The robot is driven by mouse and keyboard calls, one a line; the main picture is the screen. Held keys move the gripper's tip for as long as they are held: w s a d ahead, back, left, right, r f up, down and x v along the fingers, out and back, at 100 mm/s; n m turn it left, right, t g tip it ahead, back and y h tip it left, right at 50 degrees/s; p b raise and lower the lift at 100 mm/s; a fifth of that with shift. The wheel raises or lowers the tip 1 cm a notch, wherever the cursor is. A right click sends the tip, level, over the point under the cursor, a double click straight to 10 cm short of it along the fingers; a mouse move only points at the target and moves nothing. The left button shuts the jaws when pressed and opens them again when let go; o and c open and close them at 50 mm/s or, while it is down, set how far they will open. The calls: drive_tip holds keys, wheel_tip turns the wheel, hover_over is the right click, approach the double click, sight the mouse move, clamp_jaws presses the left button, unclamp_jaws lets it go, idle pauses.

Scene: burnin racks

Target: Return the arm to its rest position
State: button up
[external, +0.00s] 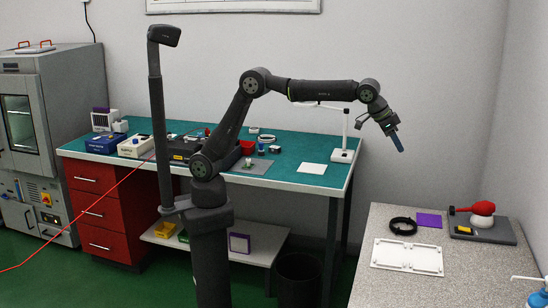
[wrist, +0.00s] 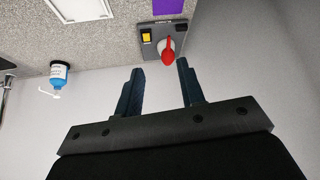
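My arm stands on a dark column and stretches out to the right in the external view. My gripper (external: 396,141) hangs in the air past the right edge of the green workbench, tilted downward, clear of both tables. In the wrist view my gripper (wrist: 160,88) shows two dark blue fingers apart with nothing between them. The grey device with a red handle (wrist: 168,48) lies beyond the fingertips, apart from them.
The green workbench (external: 210,183) holds boxes, a white sheet (external: 312,169) and a lamp stand (external: 343,155). The grey table (external: 375,232) at right carries a white frame (external: 407,257), a black ring (external: 403,226), a purple square (external: 429,220) and a blue bottle (wrist: 59,72).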

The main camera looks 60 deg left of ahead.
drive_tip(key=shift+w+a, duration=1.2)
drive_tip(key=shift+w, duration=0.25)
